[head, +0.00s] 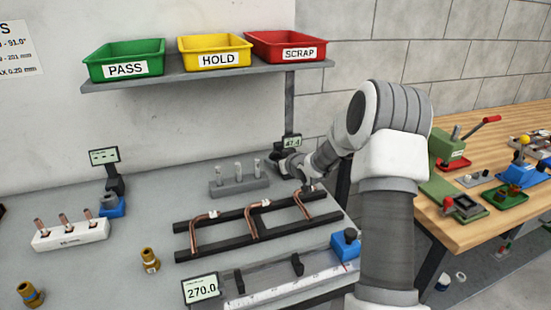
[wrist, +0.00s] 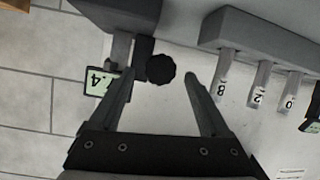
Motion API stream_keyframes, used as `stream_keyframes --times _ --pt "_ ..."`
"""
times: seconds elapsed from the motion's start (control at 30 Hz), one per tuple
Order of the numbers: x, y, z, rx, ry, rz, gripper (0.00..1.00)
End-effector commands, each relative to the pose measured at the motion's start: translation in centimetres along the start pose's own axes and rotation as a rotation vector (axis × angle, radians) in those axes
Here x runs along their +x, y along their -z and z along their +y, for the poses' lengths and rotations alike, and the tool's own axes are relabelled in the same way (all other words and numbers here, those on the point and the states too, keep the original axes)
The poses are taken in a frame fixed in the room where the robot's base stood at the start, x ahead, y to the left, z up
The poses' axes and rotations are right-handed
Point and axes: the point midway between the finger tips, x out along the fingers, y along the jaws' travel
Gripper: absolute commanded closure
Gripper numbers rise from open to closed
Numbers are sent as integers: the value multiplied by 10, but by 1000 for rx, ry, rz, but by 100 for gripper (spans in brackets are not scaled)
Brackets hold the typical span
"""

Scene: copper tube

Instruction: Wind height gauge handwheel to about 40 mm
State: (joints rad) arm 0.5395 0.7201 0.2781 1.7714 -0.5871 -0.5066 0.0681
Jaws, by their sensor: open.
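The height gauge's black knobbed handwheel (wrist: 161,68) lies between the two fingertips of my gripper (wrist: 159,74) in the wrist view. The fingers are apart, with a gap on both sides of the wheel. I cannot tell how far the wheel is in depth from the tips. The gauge's display (wrist: 100,82) is partly covered by the left finger and shows "7.4". In the head view the display (head: 291,141) seems to read 47.4, at the back of the bench. There my forearm and wrist hide most of the gauge and the handwheel.
A grey block with upright pins (head: 240,186) stands left of the gauge; it also shows in the wrist view (wrist: 245,35). Copper tubes lie on a black rack (head: 185,228) in front. A shelf (head: 200,75) with PASS, HOLD and SCRAP bins is above.

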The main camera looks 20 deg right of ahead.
Motion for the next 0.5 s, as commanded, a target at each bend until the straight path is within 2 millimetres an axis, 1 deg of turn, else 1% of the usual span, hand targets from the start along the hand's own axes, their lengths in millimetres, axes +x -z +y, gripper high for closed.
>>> stream_keyframes --times 0.03,0.2,0.33,0.5 --pt "9 -1 -1 1 1 -1 20" --pt "27 -1 0 0 1 -1 20" --pt "34 0 0 0 0 -1 20" --pt "36 0 0 0 -1 -1 20"
